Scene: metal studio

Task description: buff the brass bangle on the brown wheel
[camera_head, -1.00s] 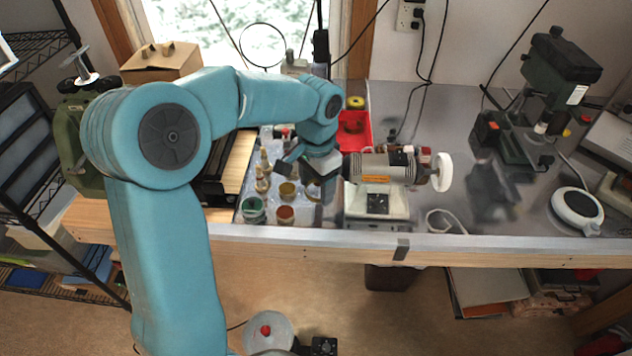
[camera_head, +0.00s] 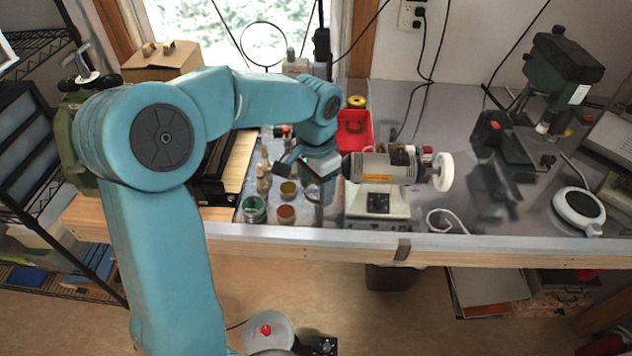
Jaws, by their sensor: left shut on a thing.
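The bench grinder (camera_head: 385,172) is a grey buffing motor on a white base near the bench's front edge. Its white wheel (camera_head: 443,172) is on the right end. The brown wheel is not visible; my left wrist covers the motor's left end. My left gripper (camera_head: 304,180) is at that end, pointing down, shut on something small. I cannot make out the brass bangle between the fingers, nor whether it touches a wheel. My right gripper is not in view.
A red tray (camera_head: 362,137) lies behind the motor. A drill press (camera_head: 550,80) and a round white device (camera_head: 578,208) are at right. Bench between is fairly clear.

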